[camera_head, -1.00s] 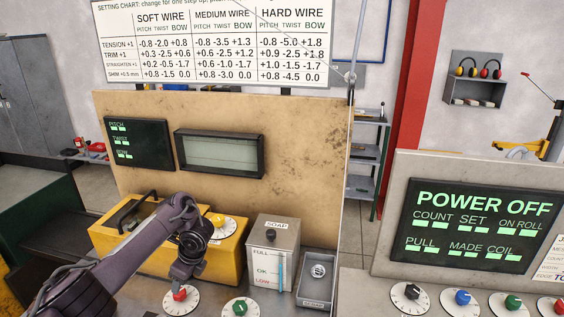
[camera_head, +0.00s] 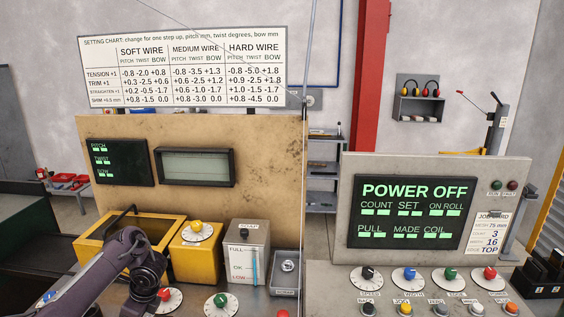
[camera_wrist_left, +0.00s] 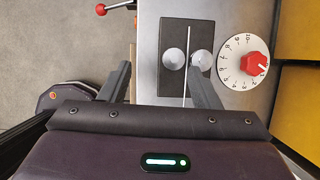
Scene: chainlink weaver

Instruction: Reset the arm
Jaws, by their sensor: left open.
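My left arm comes in from the lower left in the head view, with the left gripper (camera_head: 142,299) pointing down just left of the red knob (camera_head: 164,294) on its white dial. In the wrist view the left gripper (camera_wrist_left: 163,85) has its two dark fingers spread apart, with nothing held between them. The red knob (camera_wrist_left: 254,64) lies to the right of the right finger, apart from it. Between and beyond the fingers is a black plate (camera_wrist_left: 178,33) with two silver rollers and a thin wire. My right gripper is not in view.
A yellow box (camera_head: 95,243), a yellow-knob dial (camera_head: 196,232), a soap gauge (camera_head: 250,252) and a green knob (camera_head: 220,300) stand close by. The control panel (camera_head: 345,232) at right reads POWER OFF. A red ball-ended lever (camera_wrist_left: 101,9) shows in the wrist view.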

